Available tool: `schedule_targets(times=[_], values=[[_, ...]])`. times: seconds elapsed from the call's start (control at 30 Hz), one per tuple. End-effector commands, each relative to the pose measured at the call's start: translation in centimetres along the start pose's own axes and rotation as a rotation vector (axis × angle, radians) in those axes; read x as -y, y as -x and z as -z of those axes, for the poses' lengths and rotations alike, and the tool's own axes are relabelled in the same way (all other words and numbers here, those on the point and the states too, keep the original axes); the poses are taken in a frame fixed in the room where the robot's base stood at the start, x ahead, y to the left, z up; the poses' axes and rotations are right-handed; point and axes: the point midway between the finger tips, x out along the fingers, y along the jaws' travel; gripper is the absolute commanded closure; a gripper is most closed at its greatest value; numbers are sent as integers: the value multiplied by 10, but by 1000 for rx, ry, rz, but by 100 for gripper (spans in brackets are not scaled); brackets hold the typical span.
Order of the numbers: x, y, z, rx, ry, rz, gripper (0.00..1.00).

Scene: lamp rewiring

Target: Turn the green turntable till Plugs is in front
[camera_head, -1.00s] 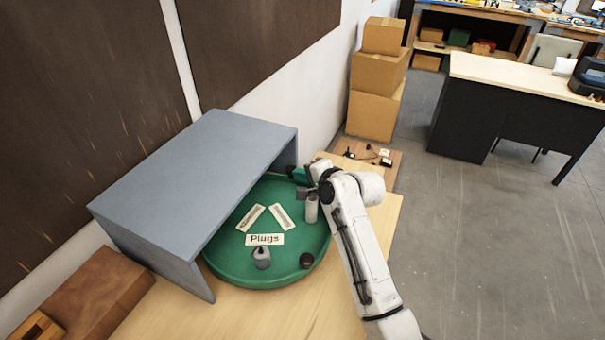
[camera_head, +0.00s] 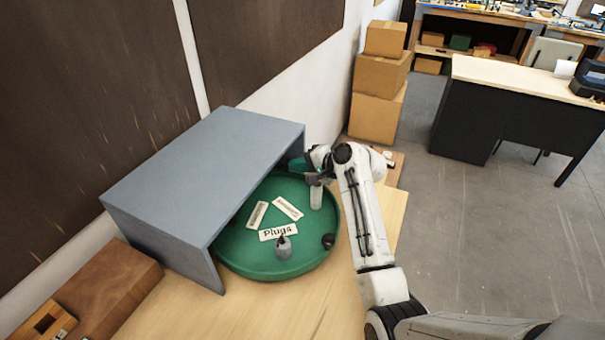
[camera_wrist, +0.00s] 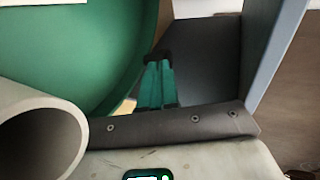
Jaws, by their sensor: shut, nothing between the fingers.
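The green turntable (camera_head: 285,268) sits on the wooden bench, its back left part under a grey cover. It carries three white labels. The "Plugs" label (camera_head: 278,231) lies on the near side, readable and tilted up to the right. The other two labels, (camera_head: 257,215) and (camera_head: 287,207), lie behind it; I cannot read them. A grey plug-like piece (camera_head: 283,248), a dark round piece (camera_head: 328,241) and a pale cylinder (camera_head: 316,196) stand near the rim. My gripper (camera_head: 297,165) is at the far right rim by the cover; its green fingers (camera_wrist: 157,85) are together, empty. Contact with the rim is unclear.
The grey cover (camera_head: 205,165) stands over the turntable's back left, its side wall close to my fingers. A brown wooden box (camera_head: 105,285) lies at the left. Cardboard boxes (camera_head: 380,80) are stacked behind. Bare bench lies in front of the turntable.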

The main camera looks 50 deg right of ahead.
Motion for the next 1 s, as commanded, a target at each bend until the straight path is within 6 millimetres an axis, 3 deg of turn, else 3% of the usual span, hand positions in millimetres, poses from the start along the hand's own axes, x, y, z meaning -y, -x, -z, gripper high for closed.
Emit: schedule_targets(times=[0.5, 1.0], values=[[12, -28, -8, 199, 93, 0, 100], [17, -37, -13, 266, 123, 0, 100]])
